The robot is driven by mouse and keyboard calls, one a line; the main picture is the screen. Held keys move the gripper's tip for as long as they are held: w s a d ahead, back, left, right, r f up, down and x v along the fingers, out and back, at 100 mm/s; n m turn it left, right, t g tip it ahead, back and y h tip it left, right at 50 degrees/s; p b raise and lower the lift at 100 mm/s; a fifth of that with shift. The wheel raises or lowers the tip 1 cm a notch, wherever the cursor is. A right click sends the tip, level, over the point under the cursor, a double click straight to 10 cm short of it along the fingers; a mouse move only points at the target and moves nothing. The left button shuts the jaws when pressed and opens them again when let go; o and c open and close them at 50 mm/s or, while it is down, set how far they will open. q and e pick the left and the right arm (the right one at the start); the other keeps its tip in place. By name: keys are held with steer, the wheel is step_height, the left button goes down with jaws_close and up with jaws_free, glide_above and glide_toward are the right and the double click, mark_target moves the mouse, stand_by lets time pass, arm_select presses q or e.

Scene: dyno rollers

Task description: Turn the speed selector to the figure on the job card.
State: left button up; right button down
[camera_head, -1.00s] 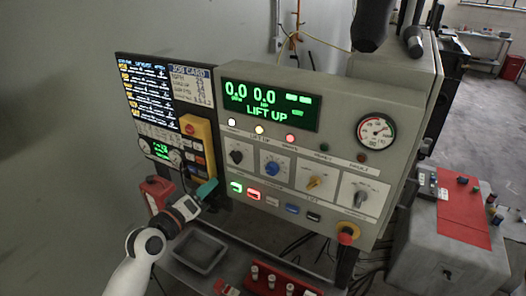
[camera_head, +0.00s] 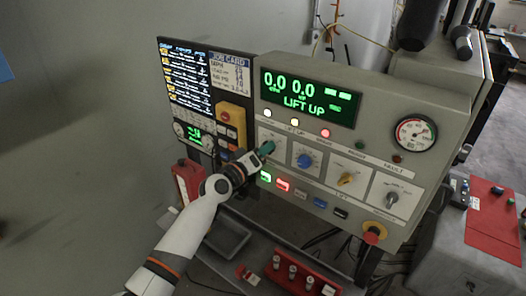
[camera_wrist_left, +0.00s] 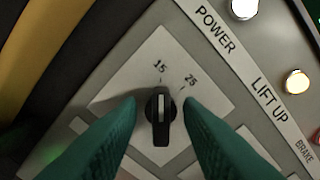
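The black selector knob (camera_wrist_left: 159,122) sits on a pale plate marked 15 and 25 in the left wrist view. Its white pointer line aims about at the 15. My left gripper (camera_wrist_left: 160,103) is open, with one teal finger on each side of the knob; I cannot tell whether they touch it. In the head view my left gripper (camera_head: 267,150) is at the panel's left side, in front of this knob and mostly hiding it. The job card (camera_head: 230,78) is at the panel's upper left; its figures are too small to read surely. My right gripper is not in view.
A blue knob (camera_head: 305,161), a yellow knob (camera_head: 347,179) and a grey knob (camera_head: 391,199) line the panel to the right. A red emergency button (camera_head: 374,233) is at the lower right. The green display (camera_head: 311,98) reads LIFT UP. A grey tray (camera_head: 228,240) lies below.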

arm_select(q)
steer(key=shift+d, duration=0.1)
steer(key=shift+c, duration=0.4)
steer(key=c, duration=0.6)
steer(key=shift+f, duration=0.1)
steer(key=shift+s+m+b, duration=0.1)
steer(key=shift+m+b, duration=3.8)
steer(key=shift+m, duration=0.5)
